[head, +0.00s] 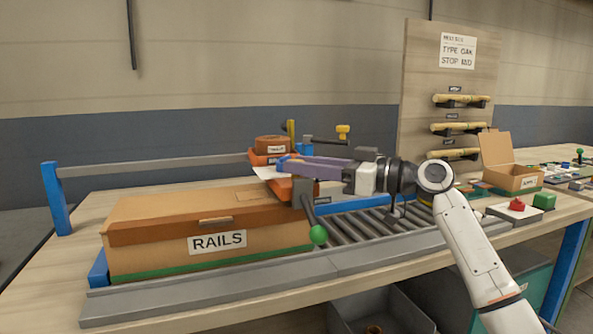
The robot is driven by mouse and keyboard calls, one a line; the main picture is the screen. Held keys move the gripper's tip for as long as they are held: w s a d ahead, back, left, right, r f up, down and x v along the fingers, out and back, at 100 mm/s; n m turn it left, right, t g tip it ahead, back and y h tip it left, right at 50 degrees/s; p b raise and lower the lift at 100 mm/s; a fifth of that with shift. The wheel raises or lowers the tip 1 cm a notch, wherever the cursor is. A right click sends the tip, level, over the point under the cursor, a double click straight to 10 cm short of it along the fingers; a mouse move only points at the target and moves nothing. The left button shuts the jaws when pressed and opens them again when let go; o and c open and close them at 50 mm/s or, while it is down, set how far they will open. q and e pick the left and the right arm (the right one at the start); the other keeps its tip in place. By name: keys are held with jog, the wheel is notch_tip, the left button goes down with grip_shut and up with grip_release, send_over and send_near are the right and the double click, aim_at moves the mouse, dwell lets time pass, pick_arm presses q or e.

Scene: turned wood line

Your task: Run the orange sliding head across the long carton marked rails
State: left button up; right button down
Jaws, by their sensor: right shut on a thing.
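The long carton marked RAILS (150,263) lies on the bench at the left, its top flaps folded down. The orange sliding head (263,159) stands at the carton's right end, on a grey crossbar with blue posts. A brown tape roll sits on its top, and a dark lever with a green knob (318,236) hangs at its front right. My right gripper (284,163), with purple fingers, reaches in from the right and is shut on the orange sliding head. The fingers hide part of the head, so the exact grip point is unclear. My left gripper is out of view.
A roller conveyor (365,224) runs to the right of the carton, with free rollers. A small open carton (514,180) and a board with wooden pieces (440,90) stand behind.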

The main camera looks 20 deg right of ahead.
jog(key=shift+w+d, duration=0.1)
jog(key=shift+d, duration=0.2)
jog(key=c, duration=1.4)
grip_release()
jog(key=shift+d, duration=0.15)
jog(key=shift+o, duration=0.2)
jog(key=v, duration=1)
jog(key=shift+s+b, duration=0.2)
jog(key=shift+b, duration=0.15)
